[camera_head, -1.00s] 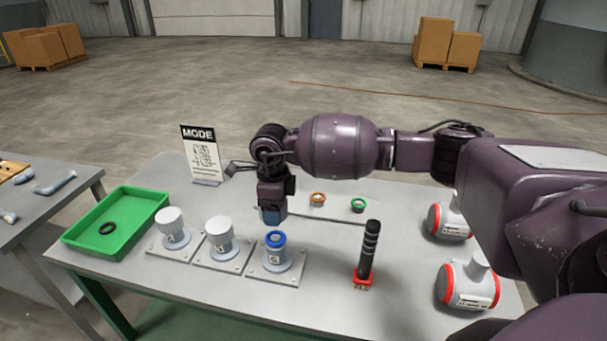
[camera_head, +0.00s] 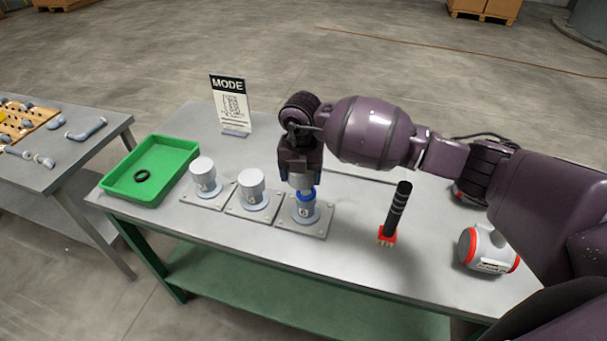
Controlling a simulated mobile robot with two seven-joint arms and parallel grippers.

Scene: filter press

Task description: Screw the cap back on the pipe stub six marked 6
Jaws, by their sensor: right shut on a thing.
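Pipe stub six (camera_head: 304,211), marked 6, stands upright on its square base plate, the rightmost of three stubs in a row. A blue ring (camera_head: 305,194) sits around its top. My right gripper (camera_head: 300,176) points down right over this stub and is shut on a light grey cap (camera_head: 301,183). The cap is mostly hidden between the fingers. It is at or just above the blue ring; I cannot tell whether it touches. My left gripper is out of view.
Two capped stubs (camera_head: 204,176) (camera_head: 252,188) stand to the left. A green tray (camera_head: 184,153) holds a black ring (camera_head: 142,175). A black-handled brush (camera_head: 397,213) and a grey-red fitting (camera_head: 487,248) stand right. A MODE sign (camera_head: 230,100) stands behind. The table front is clear.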

